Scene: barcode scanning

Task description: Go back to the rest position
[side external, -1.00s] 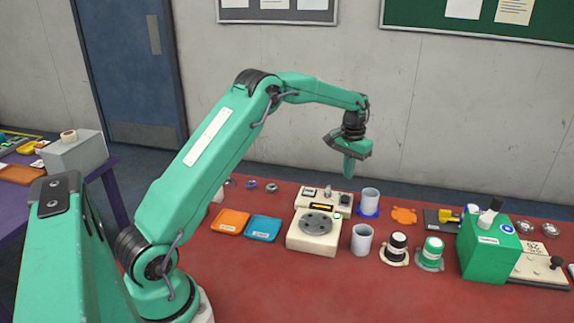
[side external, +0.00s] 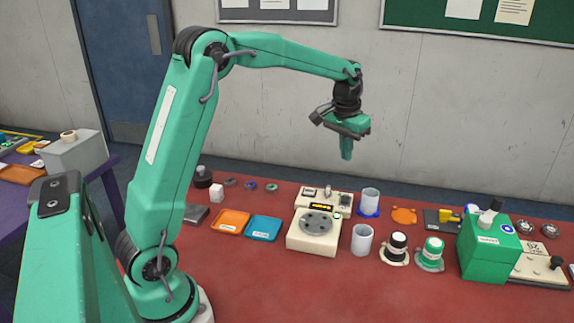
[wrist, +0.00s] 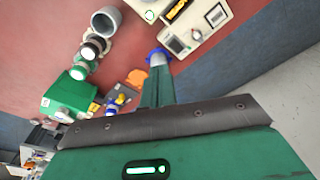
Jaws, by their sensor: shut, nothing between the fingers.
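My gripper (side external: 346,148) hangs in the air above the back of the red table, pointing down, shut and empty. In the side view it is above the cream scanner device (side external: 314,230) and the grey cup on a blue base (side external: 370,201), apart from both. In the wrist view my gripper (wrist: 158,75) shows as a closed green finger shape, with the blue-based cup (wrist: 158,57) partly hidden behind its tip. My arm is raised and bent, its upper link steep.
The red table (side external: 250,285) holds an orange tray (side external: 231,221), a blue tray (side external: 263,228), a grey cup (side external: 361,240), a black-topped jar (side external: 396,247), a green-topped jar (side external: 431,253) and a green box (side external: 489,248). Air around my gripper is clear.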

